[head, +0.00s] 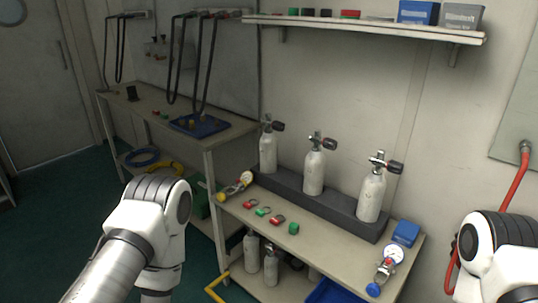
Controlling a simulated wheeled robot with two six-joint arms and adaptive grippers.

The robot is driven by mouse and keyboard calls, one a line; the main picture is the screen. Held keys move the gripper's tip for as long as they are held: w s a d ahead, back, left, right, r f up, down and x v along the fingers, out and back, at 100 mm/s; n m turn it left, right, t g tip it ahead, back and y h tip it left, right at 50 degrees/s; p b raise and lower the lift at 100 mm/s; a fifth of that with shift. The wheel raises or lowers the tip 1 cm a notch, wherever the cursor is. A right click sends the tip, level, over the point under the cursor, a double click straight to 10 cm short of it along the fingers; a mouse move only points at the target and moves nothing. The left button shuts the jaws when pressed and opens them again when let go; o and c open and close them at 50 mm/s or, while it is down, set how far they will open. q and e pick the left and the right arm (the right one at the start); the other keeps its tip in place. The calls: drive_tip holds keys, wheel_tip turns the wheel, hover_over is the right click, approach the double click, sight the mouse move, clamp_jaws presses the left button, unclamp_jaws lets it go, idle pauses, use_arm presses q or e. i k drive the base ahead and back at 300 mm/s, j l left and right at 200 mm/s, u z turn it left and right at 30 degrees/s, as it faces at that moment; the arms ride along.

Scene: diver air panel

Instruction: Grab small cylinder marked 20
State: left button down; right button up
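Three white cylinders with black-knobbed valves stand upright in a dark rack (290,188) on the bench: a left one (268,152), a middle one (314,172) and a right one (371,197). Smaller-looking white cylinders stand on the lower shelf under the bench, a left one (251,250) and one beside it (271,264), partly in shadow. No number can be read on any cylinder. My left arm reaches in at lower left and my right arm at lower right. Neither gripper shows, and both arms are apart from the cylinders.
On the bench (335,250) lie gauges (386,268), a blue box (405,233), and small red and green pieces (263,211). A wall shelf (370,28) hangs above. A second table with a blue tray (199,125) stands behind left. A red hose (515,185) hangs at right.

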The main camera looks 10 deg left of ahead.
sight(268, 141)
drive_tip(key=i+j+z, duration=0.15)
drive_tip(key=z, duration=0.2)
drive_tip(key=i+j+z, duration=0.1)
drive_tip(key=j+z, duration=0.15)
drive_tip(key=z, duration=0.15)
drive_tip(key=j+z, duration=0.35)
drive_tip(key=i+l, duration=0.05)
drive_tip(key=l, duration=0.05)
